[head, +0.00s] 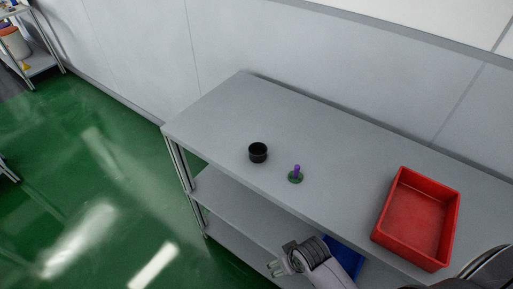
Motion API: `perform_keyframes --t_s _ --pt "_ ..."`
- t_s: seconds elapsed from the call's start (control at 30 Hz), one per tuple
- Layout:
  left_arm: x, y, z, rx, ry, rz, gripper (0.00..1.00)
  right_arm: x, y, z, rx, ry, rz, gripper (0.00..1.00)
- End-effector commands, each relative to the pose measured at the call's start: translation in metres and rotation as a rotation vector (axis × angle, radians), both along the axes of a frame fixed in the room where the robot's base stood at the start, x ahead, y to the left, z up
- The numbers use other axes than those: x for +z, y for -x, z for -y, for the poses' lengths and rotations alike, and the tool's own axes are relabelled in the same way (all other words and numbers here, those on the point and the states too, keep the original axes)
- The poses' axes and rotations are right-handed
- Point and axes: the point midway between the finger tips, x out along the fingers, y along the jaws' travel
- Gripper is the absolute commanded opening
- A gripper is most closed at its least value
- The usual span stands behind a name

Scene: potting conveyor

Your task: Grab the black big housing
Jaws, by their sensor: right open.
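The black big housing (258,153) is a short, dark round cup that stands upright on the grey table, left of the middle. My right gripper (273,269) is at the bottom of the head view, in front of the table's near edge. It is open and empty, well below and apart from the housing in the picture. My left gripper is not in view.
A green disc with a purple peg (296,174) stands on the table (232,107) just right of the housing. An empty red tray (417,219) lies at the right. A blue bin (345,257) shows on the lower shelf. The table's left end is clear.

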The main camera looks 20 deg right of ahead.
Motion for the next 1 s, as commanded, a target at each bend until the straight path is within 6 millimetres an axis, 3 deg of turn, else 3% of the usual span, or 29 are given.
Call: perform_keyframes --t_s 0.03,0.4,0.6,0.77,1.0 --pt "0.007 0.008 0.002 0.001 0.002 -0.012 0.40 0.028 -0.003 -0.003 0.005 -0.006 0.013 0.68" --pt "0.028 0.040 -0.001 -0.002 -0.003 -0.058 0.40 0.180 -0.020 -0.027 0.058 -0.069 0.084 0.68" --pt "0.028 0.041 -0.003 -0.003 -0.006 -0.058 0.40 0.210 -0.048 -0.048 0.103 -0.110 0.091 0.68" --pt "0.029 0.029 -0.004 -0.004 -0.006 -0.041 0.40 0.227 -0.077 -0.061 0.131 -0.124 0.086 0.68" --pt "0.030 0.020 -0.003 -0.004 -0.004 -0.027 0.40 0.271 -0.137 -0.063 0.136 -0.090 0.055 0.68"
